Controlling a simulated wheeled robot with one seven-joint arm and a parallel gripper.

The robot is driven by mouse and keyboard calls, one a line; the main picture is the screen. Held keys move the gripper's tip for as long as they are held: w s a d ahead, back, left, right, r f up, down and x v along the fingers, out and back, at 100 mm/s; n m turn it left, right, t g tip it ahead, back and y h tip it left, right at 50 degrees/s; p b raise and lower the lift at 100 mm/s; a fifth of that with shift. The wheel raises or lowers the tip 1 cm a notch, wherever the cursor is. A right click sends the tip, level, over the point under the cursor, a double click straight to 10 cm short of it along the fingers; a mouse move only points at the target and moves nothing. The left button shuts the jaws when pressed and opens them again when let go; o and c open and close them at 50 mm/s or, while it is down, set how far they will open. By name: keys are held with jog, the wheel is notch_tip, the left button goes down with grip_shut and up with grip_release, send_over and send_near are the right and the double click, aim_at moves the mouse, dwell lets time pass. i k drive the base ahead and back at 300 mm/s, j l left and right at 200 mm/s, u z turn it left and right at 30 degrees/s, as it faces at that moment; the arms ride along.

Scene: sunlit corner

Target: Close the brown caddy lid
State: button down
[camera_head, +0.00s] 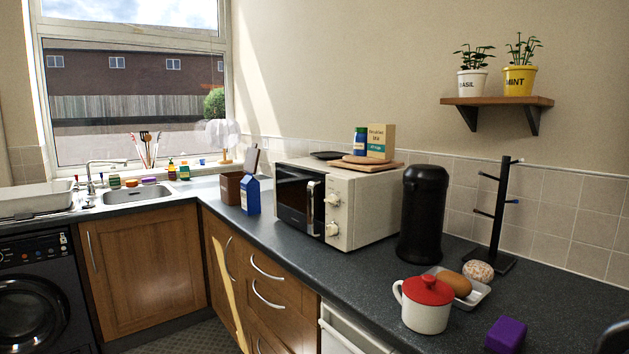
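The brown caddy (231,187) is a small box on the dark worktop, in the corner stretch between the sink and the microwave. A thin brownish panel (252,161) stands up, slightly tilted, at its back right and looks like its raised lid; the hinge between them is too small to make out. A blue milk carton (250,196) stands just in front and to the right, hiding part of the caddy. My gripper cannot be made out in this view.
A white microwave (356,210) stands right of the carton. Nearer are a black canister (422,214), a mug tree (496,220), a red-lidded white pot (427,310) and a purple block (506,335). A dark curved object (614,336) is cut off at the right edge.

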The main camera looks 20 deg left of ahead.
aim_at(253, 155)
jog(key=i+j, duration=0.15)
jog(key=j, duration=0.2)
jog(key=i+j, duration=0.1)
jog(key=j, duration=0.3)
jog(key=i+j+u, duration=0.1)
jog(key=j, duration=0.25)
jog(key=i+j, duration=0.15)
jog(key=j, duration=0.25)
